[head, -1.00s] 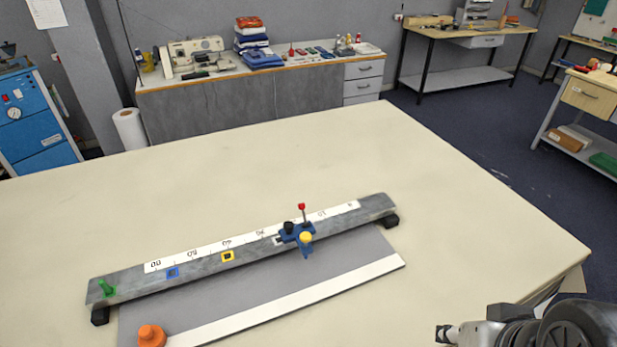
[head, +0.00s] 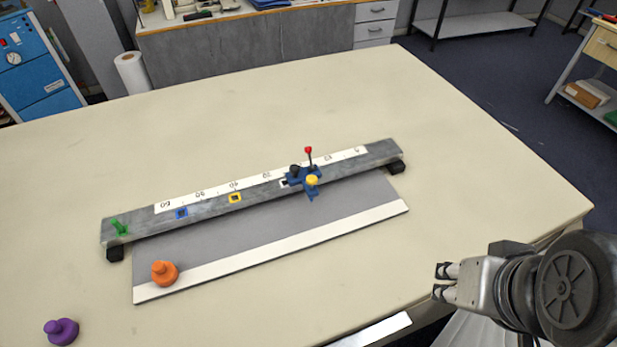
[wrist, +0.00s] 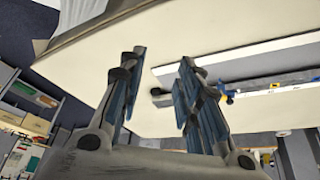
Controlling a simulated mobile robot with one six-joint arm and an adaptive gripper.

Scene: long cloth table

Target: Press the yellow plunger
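The yellow plunger (head: 312,181) is a small round knob on the front of a blue carriage (head: 303,178). The carriage sits on a long grey rail (head: 265,190) with a white numbered scale. A red-tipped lever (head: 308,152) and a black knob (head: 294,170) stand on the same carriage. My gripper (head: 440,282) is at the table's right front edge, to the right of the rail and apart from it. In the wrist view my gripper (wrist: 157,95) has its two fingers spread with nothing between them. The plunger itself is too small to tell in the wrist view.
Blue (head: 181,213) and yellow (head: 235,197) square frames and a green piece (head: 118,227) are on the rail. A grey board (head: 240,230) with a white strip lies in front. An orange knob (head: 164,273) stands on it; a purple one (head: 61,331) is at front left. Table beyond the rail is clear.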

